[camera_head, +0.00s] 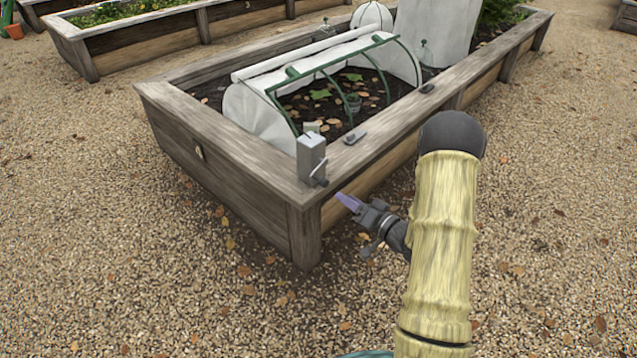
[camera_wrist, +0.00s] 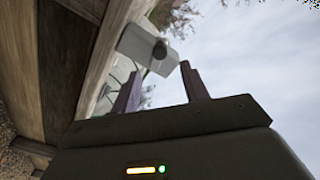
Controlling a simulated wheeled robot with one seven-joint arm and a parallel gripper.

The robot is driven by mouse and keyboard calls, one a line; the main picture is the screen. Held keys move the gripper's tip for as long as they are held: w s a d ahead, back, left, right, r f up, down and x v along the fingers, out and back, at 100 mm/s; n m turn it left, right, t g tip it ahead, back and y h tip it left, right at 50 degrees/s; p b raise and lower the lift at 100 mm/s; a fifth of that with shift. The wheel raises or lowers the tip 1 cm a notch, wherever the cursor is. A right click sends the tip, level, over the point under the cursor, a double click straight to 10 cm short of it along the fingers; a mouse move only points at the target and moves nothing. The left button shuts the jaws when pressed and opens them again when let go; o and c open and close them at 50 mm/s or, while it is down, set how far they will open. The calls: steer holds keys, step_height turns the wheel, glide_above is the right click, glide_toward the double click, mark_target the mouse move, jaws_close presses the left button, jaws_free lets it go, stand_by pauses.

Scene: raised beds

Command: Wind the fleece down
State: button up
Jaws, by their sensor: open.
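The white fleece (camera_head: 305,54) lies rolled in a long tube along the upper back side of a low tunnel of green hoops (camera_head: 375,68). The tunnel's front side is uncovered and shows soil and plants. A grey winder box (camera_head: 311,153) stands on the near corner of the bed's rim, with a dark crank (camera_head: 319,178) low on its front. My gripper (camera_head: 348,202) is open and empty, right of and slightly below the crank, apart from it. In the wrist view the box (camera_wrist: 137,42) with a dark round end shows beyond my two purple fingers (camera_wrist: 158,82).
The wooden raised bed (camera_head: 215,133) has a wide rim with small dark fittings (camera_head: 354,137) along it. Another planted bed (camera_head: 140,38) stands behind.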

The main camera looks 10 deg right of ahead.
mark_target(318, 178)
steer(key=b+x, duration=0.4)
steer(key=x, duration=0.7)
steer(key=shift+w+a+f, duration=0.1)
steer(key=shift+w+a, duration=0.2)
steer(key=shift+w, duration=0.1)
steer(key=c, duration=0.9)
